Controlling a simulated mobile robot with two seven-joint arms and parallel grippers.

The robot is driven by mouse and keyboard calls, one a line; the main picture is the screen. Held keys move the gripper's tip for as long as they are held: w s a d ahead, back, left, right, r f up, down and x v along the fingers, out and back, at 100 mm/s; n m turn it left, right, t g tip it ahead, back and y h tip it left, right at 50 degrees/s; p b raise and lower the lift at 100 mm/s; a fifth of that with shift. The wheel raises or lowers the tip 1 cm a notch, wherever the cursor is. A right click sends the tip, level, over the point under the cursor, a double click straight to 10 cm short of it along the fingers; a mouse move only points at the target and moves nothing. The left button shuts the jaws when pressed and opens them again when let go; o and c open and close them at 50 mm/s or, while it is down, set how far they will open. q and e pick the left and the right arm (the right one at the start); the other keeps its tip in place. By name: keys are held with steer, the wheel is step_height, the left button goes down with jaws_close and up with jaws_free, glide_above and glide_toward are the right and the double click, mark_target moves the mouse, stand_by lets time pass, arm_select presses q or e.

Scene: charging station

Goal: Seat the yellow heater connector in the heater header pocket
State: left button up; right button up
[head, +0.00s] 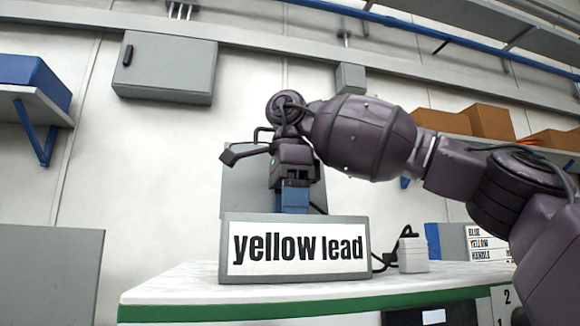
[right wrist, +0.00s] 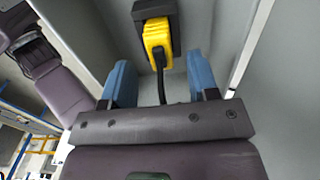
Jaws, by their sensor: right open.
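The yellow connector (right wrist: 157,45) shows in the right wrist view, just beyond my fingertips, with its far end at a black housing (right wrist: 154,10). A black cable runs from it down between the fingers. I cannot tell how deep it sits in the housing. My right gripper (right wrist: 158,68) is open, its two blue fingers apart on either side of the cable and the connector's near end. In the head view my right gripper (head: 292,196) points down behind the sign, which hides its fingertips and the connector. My left gripper is not in view.
A grey-framed sign reading "yellow lead" (head: 296,290) stands on the white, green-edged bench top (head: 180,287). A white plug-like block (head: 413,256) with a black cable is right of it. Grey panels (right wrist: 212,30) surround the connector closely.

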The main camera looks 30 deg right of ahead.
step_height(320, 180, up, 5)
steer(key=shift+f+p, duration=0.15)
steer(key=shift+p, duration=0.75)
steer(key=shift+r, duration=1)
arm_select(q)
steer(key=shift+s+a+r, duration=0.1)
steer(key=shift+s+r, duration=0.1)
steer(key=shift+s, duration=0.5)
arm_select(e)
steer(key=shift+r, duration=0.3)
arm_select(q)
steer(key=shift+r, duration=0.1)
